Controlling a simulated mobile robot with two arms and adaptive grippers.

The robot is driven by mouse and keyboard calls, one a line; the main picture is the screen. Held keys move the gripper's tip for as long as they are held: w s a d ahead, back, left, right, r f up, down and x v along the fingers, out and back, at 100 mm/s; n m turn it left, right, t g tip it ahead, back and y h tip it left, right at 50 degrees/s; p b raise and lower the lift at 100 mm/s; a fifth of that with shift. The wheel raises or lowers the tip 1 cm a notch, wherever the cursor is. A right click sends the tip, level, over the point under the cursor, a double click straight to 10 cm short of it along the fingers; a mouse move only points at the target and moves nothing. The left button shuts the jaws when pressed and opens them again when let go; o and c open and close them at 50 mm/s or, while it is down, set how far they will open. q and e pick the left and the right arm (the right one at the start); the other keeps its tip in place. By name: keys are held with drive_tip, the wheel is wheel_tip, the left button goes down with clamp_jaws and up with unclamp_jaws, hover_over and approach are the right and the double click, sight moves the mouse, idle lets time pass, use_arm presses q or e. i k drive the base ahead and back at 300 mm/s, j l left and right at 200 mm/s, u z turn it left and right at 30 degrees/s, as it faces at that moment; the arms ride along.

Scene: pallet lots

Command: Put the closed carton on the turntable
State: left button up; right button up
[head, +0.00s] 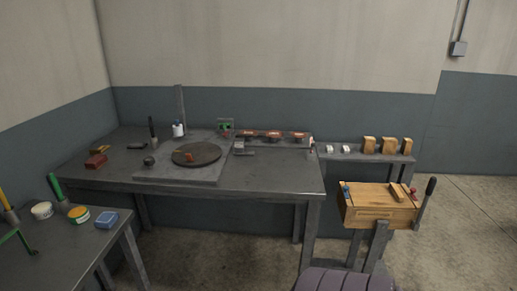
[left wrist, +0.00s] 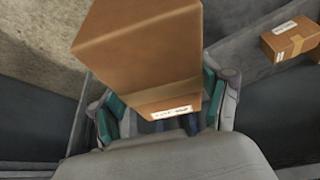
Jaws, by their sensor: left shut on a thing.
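The turntable (head: 210,160) is a dark round disc on a grey plate on the long dark table, with a small orange-red piece on it. A brown carton (left wrist: 140,45) with a tape band and a white label fills the upper middle of the left wrist view. Its visible faces look closed. My left gripper (left wrist: 160,108) is shut on it, with green-padded fingers on either side. A second taped brown carton (left wrist: 291,38) with a white label rests on a grey surface at the right of that view. Neither gripper shows in the head view.
A side table (head: 75,248) with tubs and a blue box stands at front left. Tools and a white bottle (head: 178,129) lie left and behind the turntable. A rail with reddish pieces (head: 273,135) is to its right. A wooden box (head: 375,212) stands right of the table.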

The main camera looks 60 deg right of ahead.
sight(196, 152)
drive_tip(key=i+l+z, duration=0.1)
drive_tip(key=l+z, duration=0.3)
drive_tip(key=i+l+z, duration=0.15)
drive_tip(key=z, duration=0.25)
drive_tip(key=i+l+z, duration=0.2)
drive_tip(key=z, duration=0.2)
drive_tip(key=i+l+z, duration=0.2)
drive_tip(key=z, duration=0.2)
